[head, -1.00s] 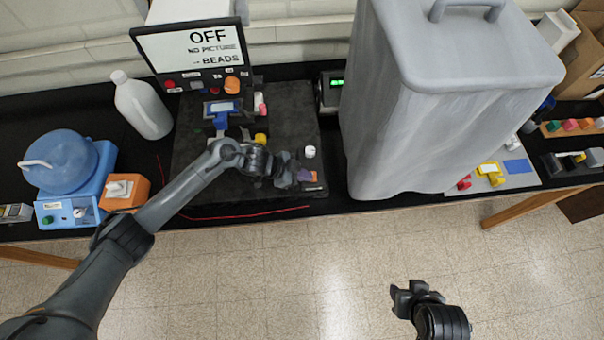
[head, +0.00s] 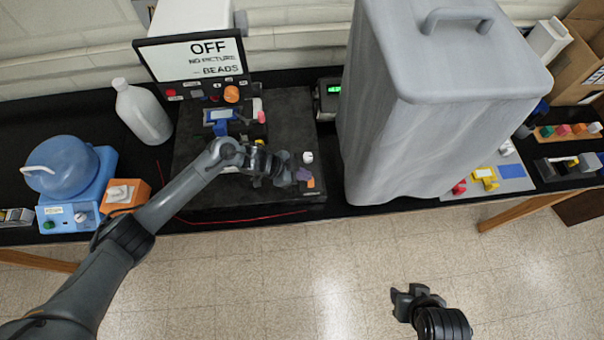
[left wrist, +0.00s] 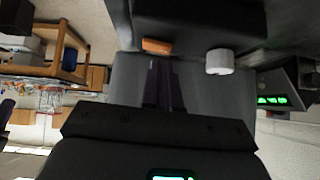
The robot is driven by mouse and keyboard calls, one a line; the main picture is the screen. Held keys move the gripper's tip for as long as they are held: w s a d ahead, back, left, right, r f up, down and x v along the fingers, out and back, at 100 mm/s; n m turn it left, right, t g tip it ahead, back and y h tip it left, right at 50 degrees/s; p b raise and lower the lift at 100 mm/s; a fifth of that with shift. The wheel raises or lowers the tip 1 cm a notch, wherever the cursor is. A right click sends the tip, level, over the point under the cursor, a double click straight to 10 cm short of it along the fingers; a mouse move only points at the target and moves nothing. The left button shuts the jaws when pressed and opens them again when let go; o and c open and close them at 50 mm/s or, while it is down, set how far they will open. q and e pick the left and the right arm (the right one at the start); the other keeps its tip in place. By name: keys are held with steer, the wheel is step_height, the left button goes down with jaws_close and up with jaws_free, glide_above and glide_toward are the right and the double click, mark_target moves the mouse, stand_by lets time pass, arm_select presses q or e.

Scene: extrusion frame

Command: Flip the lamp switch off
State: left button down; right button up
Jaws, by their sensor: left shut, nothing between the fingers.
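A black device with a dark base (head: 225,190) stands on the bench under a screen (head: 195,58) reading "OFF, NO PICTURE, BEADS". A small orange piece, possibly the lamp switch (head: 311,183), sits at the base's front right; it also shows in the left wrist view (left wrist: 157,46). A white knob (head: 307,158) is near it, also in the left wrist view (left wrist: 219,61). My left gripper (head: 290,176) is shut and empty, just left of the orange piece. In the left wrist view its fingers (left wrist: 164,80) point toward the orange piece; contact is unclear. My right gripper (head: 405,295) hangs over the floor.
A large grey covered box (head: 430,130) stands right of the device. A green-lit unit (head: 330,95) sits between them. A white bottle (head: 143,112), a blue apparatus (head: 70,180) and an orange box (head: 125,195) are at left. A red cord (head: 240,217) lies along the bench front.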

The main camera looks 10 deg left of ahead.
arm_select(q)
steer(key=shift+a+r+p, duration=0.25)
steer(key=shift+r+p, duration=0.4)
steer(key=shift+r, duration=0.5)
steer(key=b+v, duration=0.2)
steer(key=v, duration=0.7)
steer(key=shift+s+a, duration=0.25)
steer(key=shift+a, duration=0.25)
arm_select(e)
steer(key=shift+a+r, duration=0.1)
steer(key=shift+a, duration=0.1)
